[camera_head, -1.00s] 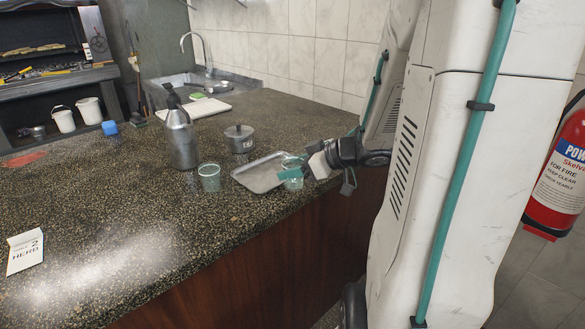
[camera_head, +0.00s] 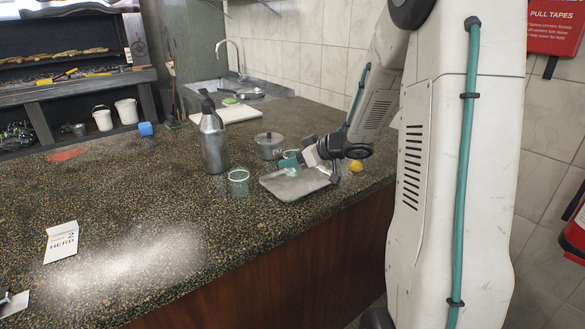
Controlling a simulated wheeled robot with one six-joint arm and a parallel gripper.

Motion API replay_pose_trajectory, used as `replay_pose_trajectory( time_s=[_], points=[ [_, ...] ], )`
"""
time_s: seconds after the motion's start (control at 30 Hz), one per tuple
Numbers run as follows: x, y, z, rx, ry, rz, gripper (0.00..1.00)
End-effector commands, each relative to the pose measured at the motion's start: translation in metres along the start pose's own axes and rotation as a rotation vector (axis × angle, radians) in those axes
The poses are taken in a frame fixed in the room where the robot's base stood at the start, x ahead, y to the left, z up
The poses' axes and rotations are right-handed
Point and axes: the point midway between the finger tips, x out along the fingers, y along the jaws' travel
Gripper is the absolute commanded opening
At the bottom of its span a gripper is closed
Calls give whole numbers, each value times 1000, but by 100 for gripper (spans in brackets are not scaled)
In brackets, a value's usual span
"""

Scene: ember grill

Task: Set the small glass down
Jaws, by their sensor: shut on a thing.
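My gripper (camera_head: 294,164) is shut on a small clear glass with a greenish tint (camera_head: 289,170). The held glass is upright or nearly so, at the back edge of the metal tray (camera_head: 279,190). I cannot tell whether its base touches the tray or hangs just above it. The fingers hide part of the glass. A second, similar glass (camera_head: 238,184) stands on the speckled counter (camera_head: 150,215), left of the tray.
A dark metal bottle (camera_head: 214,145) and a lidded pot (camera_head: 268,147) stand behind. A round yellow thing (camera_head: 356,166) lies right of the tray. A white board (camera_head: 228,115) lies near the sink. A folded card (camera_head: 61,242) stands front left. The counter's middle is clear.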

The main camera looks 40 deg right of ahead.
Motion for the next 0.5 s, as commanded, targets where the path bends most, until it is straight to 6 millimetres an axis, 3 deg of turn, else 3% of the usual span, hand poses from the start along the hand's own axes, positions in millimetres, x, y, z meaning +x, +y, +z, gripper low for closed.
replay_pose_trajectory(
  time_s=[0.1,0.5],
  points=[
    [9,5,-4,-1,1,-1,24],
    [24,4,27,1,0,0,24]
  ],
)
